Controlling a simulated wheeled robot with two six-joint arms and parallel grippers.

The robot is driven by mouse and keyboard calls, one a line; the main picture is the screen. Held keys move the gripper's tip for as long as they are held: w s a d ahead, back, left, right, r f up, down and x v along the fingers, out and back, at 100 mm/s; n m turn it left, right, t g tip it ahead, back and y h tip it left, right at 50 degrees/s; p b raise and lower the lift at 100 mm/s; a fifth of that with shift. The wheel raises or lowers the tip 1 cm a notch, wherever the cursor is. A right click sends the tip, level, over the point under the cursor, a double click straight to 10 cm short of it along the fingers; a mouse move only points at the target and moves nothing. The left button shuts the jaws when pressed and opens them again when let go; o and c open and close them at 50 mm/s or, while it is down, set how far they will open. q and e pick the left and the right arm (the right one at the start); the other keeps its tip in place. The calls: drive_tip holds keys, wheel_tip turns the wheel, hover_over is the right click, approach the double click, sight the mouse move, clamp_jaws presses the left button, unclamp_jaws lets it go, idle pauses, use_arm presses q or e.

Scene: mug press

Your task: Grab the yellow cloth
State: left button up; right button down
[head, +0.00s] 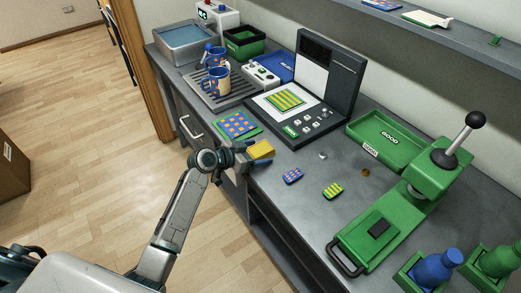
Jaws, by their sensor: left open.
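The yellow cloth (261,149) lies near the front edge of the grey workbench, just below the blue-and-orange patterned sheet. My left arm comes in from the lower left, and my left gripper (245,160) is open at the cloth's left side. The gripper covers part of the bench edge, and I cannot tell whether its fingers touch the cloth. My right gripper is not in view.
A patterned sheet (237,125) lies close behind the cloth. The press station (307,118) stands to the right, with small patterned pieces (292,176) on the bench. A green lever press (400,205) and green tray (386,140) are farther right. Mugs (219,80) stand on a rack at the back left.

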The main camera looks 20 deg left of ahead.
use_arm(q)
drive_tip(key=c, duration=1.1)
drive_tip(key=shift+o, duration=0.2)
drive_tip(key=shift+r, duration=0.1)
